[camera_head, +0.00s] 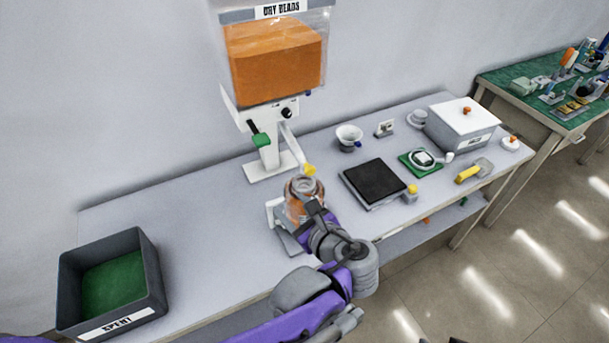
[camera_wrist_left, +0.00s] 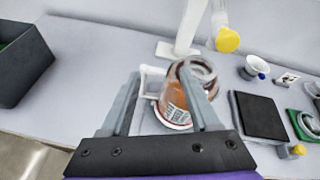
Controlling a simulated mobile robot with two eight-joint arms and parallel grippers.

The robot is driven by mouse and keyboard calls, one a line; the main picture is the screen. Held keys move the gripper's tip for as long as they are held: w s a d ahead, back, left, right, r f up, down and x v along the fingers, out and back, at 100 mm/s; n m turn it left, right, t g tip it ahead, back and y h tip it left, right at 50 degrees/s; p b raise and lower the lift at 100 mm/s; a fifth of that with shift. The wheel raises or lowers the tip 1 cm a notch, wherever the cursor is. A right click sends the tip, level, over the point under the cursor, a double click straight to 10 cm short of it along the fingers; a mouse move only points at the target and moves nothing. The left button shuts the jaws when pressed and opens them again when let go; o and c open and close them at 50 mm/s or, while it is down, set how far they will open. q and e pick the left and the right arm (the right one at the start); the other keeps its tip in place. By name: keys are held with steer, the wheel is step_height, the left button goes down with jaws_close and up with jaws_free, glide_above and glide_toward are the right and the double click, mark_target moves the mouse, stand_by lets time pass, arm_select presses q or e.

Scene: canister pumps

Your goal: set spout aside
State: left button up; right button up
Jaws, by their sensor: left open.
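A white spout with a yellow tip (camera_head: 310,169) slants down from the dispenser above a clear jar (camera_head: 292,205). The yellow tip also shows in the left wrist view (camera_wrist_left: 228,40). The jar holds orange contents and has a barcode label (camera_wrist_left: 176,115); its top looks open. My left gripper (camera_head: 312,208) is at the jar's near side, below the yellow tip. In the left wrist view its fingers (camera_wrist_left: 160,76) are spread and the right finger crosses in front of the jar. I cannot tell whether it touches. My right gripper is out of view.
The bead dispenser (camera_head: 272,60) stands at the back. A dark SPENT bin (camera_head: 155,275) is at the left end, with bare table between. To the right are a black-topped plate (camera_head: 373,182), a small cup (camera_head: 348,136), a green mat (camera_head: 408,167) and a white-lidded box (camera_head: 462,120).

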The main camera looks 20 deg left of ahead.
mark_target(304, 161)
arm_select(q)
steer(key=w+d+r+m+t+y+b, duration=0.2)
steer(key=w+d+r+m+t+y, duration=0.15)
steer(key=d+m, duration=0.25)
steer(key=shift+h, duration=0.35)
steer(key=x, duration=1)
steer(key=shift+w+r+p, duration=0.1)
steer(key=shift+r+p, duration=0.2)
steer(key=shift+r, duration=0.1)
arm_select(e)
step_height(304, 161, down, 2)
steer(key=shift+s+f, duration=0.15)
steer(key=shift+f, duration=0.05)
arm_select(q)
steer(key=shift+c, duration=0.2)
jaws_close()
